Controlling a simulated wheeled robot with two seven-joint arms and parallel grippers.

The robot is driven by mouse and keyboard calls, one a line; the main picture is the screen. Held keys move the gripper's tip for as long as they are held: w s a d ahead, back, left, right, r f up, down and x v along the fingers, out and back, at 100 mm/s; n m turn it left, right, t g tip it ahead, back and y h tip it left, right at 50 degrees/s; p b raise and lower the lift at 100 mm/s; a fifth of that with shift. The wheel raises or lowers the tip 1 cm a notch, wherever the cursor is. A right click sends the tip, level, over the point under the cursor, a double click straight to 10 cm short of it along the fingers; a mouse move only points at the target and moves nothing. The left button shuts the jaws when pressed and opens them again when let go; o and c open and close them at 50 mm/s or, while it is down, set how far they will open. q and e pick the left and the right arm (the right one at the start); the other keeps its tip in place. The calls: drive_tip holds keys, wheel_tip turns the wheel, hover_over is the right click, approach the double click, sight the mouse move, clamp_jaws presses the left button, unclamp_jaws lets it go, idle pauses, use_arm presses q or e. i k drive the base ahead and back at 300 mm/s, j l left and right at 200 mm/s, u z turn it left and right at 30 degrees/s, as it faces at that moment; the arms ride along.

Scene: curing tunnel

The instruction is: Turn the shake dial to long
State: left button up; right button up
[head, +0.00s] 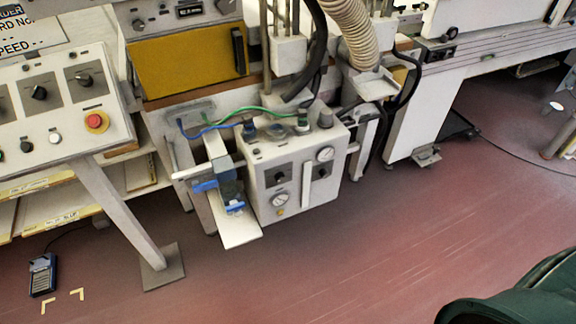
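No dial has a readable "shake" or "long" label, so I cannot tell which is the shake dial. A white control box (262,158) in the middle has a dark knob (279,176), a second dark knob (321,171) and two round gauges, the upper one (326,154) and the lower one (280,200). A slanted panel (62,125) at the left has black rotary knobs, including one at its middle (39,93) and one further right (84,80). Neither of my grippers is in view.
A red emergency stop (96,121) sits on the slanted panel. Green and blue hoses and a ribbed duct (352,30) run around the white box. A small blue device (42,274) lies on the floor. A dark green object (520,302) fills the lower right corner. The red floor (370,250) is mostly clear.

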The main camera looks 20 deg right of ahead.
sight(280, 178)
drive_tip(key=l+z, duration=0.15)
drive_tip(key=l, duration=1.2)
drive_tip(key=l+z, duration=0.15)
drive_tip(key=l, duration=1.15)
